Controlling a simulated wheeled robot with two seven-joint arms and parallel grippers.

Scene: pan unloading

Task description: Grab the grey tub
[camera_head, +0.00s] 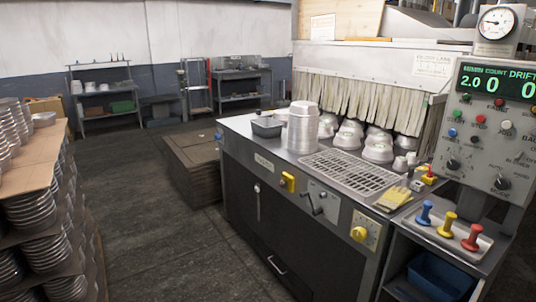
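A small dark grey tub (267,127) with an open top stands on the steel counter (240,125), near its far left corner. It is just left of a stack of pale metal pans (302,130). A blue bin (438,276) sits low on a shelf at the bottom right, a separate container. Neither of my grippers is in view.
Several pale domed pieces (378,148) stand behind a drain grate (352,172). Yellow gloves (394,197) lie on the counter's right. Colored stampers (447,224) and a control panel (490,140) are at right. Pan stacks (40,215) stand left; the middle floor (150,240) is clear.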

